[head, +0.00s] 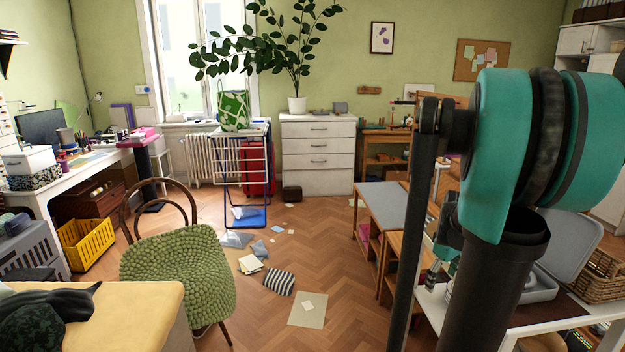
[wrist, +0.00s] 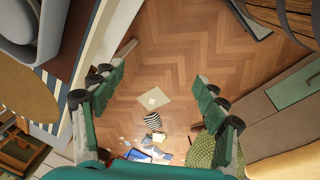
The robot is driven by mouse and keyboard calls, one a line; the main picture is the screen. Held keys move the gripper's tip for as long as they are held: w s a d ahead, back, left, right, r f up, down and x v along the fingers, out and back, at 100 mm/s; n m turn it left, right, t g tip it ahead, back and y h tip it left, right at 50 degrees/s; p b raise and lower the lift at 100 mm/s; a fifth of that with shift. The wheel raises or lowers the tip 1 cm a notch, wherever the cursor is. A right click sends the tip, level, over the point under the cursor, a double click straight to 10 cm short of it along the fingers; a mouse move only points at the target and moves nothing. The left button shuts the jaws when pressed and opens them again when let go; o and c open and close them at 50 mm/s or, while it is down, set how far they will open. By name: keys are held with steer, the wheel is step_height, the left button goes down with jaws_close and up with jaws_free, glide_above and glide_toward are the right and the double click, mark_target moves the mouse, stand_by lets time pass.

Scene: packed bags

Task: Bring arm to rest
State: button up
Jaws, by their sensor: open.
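My gripper (wrist: 160,82) is open and empty in the wrist view. Its two green and black fingers stand wide apart, with the wood floor (wrist: 190,45) showing far below between them. In the head view my teal and black arm fills the right side. Parts of my gripper seem to show behind it, mostly hidden by the arm.
A green chair (head: 178,275) stands front left beside a yellow-topped table (head: 130,305). Papers and a striped cloth (head: 279,282) lie on the floor. A white table (head: 560,312) with a grey case is at right. The middle floor has free room.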

steer(key=s+a+f+m+t, duration=0.1)
steer(key=s+a+f+m, duration=0.2)
steer(key=s+a, duration=0.3)
steer(key=s+a+f+m+t, duration=0.1)
steer(key=s+a, duration=0.5)
steer(key=a, duration=0.6)
steer(key=shift+a+f+m+y, duration=0.2)
steer(key=shift+f+m+y, duration=0.2)
steer(key=shift+f+m, duration=0.75)
steer(key=shift+f+n, duration=0.2)
steer(key=shift+n, duration=0.05)
